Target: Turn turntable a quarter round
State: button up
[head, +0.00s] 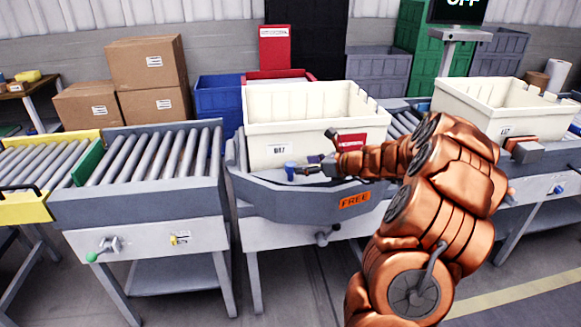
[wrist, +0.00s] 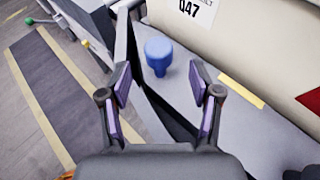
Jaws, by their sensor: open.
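The turntable (head: 285,200) is the grey rounded unit in the middle of the head view, with an orange FREE label (head: 355,200) on its front. A white crate (head: 290,130) stands on it; it also shows in the wrist view (wrist: 235,35). A small blue knob (head: 290,168) sticks up from the turntable's grey deck, in front of the crate. In the wrist view the blue knob (wrist: 158,55) stands ahead of my open gripper (wrist: 160,82), between the lines of its two purple-padded fingers. I see no finger touching the knob. My arm hides the turntable's right part.
A roller conveyor (head: 150,160) adjoins on the left. On the right, another white crate (head: 490,105) stands on a second conveyor. A handle (head: 328,236) juts out below the turntable. Floor is clear in front.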

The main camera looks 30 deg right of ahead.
aim_at(290, 163)
jog(key=x, duration=0.6)
jog(key=shift+w+a+f, duration=0.1)
jog(key=shift+w+a, duration=0.1)
jog(key=shift+w, duration=0.05)
grip_shut()
dwell(0.3)
